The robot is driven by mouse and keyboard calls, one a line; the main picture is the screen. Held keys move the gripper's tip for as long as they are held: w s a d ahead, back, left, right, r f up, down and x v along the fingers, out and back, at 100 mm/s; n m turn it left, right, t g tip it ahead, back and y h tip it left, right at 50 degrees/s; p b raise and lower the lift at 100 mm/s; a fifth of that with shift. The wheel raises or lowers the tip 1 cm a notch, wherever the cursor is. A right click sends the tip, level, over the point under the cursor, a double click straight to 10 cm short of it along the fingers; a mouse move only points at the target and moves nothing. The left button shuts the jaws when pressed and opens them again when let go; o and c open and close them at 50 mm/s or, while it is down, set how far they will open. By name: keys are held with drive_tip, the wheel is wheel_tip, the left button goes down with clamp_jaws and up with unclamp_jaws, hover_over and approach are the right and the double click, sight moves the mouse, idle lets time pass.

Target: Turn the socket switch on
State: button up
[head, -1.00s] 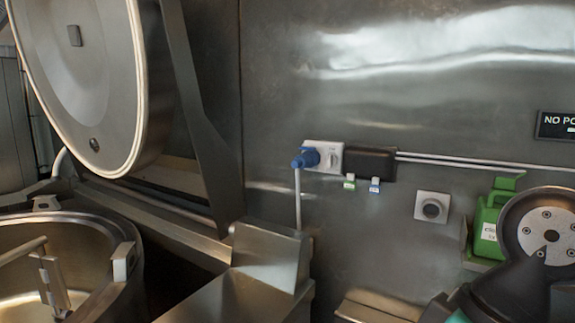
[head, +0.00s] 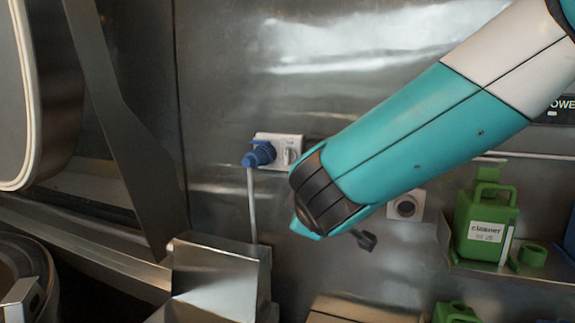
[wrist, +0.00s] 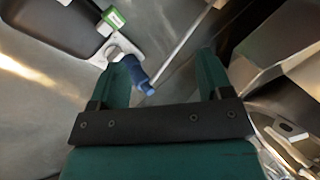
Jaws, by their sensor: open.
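The white socket plate (head: 279,146) is on the steel wall, with a blue plug (head: 258,154) in its left side and a grey rotary switch (head: 291,156) on its right. My arm crosses the head view from the upper right, ending just right of the socket; the fingers are not clearly visible there. In the wrist view my gripper (wrist: 166,68) is open and empty, its two green fingers apart. The blue plug (wrist: 136,74) and socket plate (wrist: 124,45) show by the left fingertip, which partly covers them.
A grey cable (head: 251,205) hangs from the plug. A steel housing (head: 215,275) stands below.

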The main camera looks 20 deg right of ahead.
drive_tip(key=w+a+r+n+t+h, duration=0.1)
drive_tip(key=w+a+r+n+t, duration=0.25)
drive_tip(key=r+t, duration=0.2)
drive_tip(key=n+p, duration=0.1)
drive_tip(key=p, duration=0.7)
approach(287, 159)
drive_tip(key=w, duration=0.3)
drive_tip(key=w+d, duration=0.1)
drive_tip(key=w, duration=0.2)
drive_tip(key=w+d, duration=0.1)
drive_tip(key=w, duration=0.2)
drive_tip(key=shift+w+r, duration=0.1)
drive_tip(key=shift+r, duration=0.15)
drive_tip(key=shift+c, duration=0.4)
drive_tip(key=c, duration=0.8)
drive_tip(key=shift+f+b, duration=0.15)
drive_tip(key=shift+b, duration=0.3)
drive_tip(key=shift+c, duration=0.2)
